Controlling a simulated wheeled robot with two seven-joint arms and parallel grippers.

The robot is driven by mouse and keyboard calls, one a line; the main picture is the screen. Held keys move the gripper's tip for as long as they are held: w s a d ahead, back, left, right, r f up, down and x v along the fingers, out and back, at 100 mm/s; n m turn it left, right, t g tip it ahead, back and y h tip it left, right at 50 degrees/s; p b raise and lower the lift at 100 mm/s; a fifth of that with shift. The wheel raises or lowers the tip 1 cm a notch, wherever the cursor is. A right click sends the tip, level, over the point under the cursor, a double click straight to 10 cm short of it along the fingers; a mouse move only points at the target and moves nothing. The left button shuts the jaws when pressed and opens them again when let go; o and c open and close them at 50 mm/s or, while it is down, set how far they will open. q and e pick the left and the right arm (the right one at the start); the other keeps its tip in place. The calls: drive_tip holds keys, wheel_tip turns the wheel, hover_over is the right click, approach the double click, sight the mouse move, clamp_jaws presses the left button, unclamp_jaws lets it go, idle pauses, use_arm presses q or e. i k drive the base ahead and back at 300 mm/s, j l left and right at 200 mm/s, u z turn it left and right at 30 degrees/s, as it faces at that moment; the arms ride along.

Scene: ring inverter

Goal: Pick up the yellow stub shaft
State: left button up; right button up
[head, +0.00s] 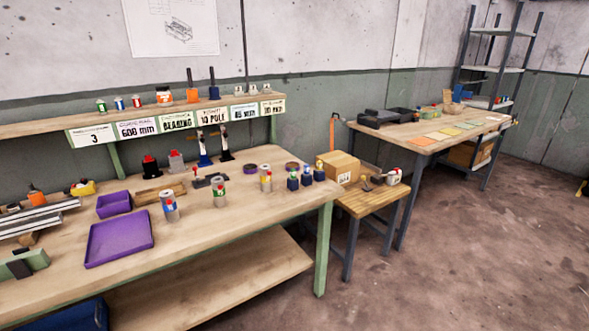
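Three small dark blue blocks stand in a row near the right end of the long workbench (190,235), each with a small coloured piece on top. The top piece on the right block (319,174) looks yellow and may be the yellow stub shaft (319,164); it is too small to be sure. A cylinder with a yellow band (265,178) stands left of the blocks. Neither of my grippers is in view.
A purple tray (119,239) and a smaller purple bin (114,205) lie on the bench's left half. Several labelled cylinders stand mid-bench. A small side table with a cardboard box (340,167) adjoins at right. Bare floor (440,265) lies in front of the tables.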

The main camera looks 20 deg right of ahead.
sight(319, 168)
drive_tip(key=i+l+u, duration=0.15)
drive_tip(key=l, duration=0.15)
drive_tip(key=i+l+u, duration=0.15)
drive_tip(key=l, duration=0.15)
drive_tip(key=i+l+u, duration=0.15)
drive_tip(key=l, duration=0.15)
drive_tip(key=l+u, duration=0.15)
drive_tip(key=l, duration=0.15)
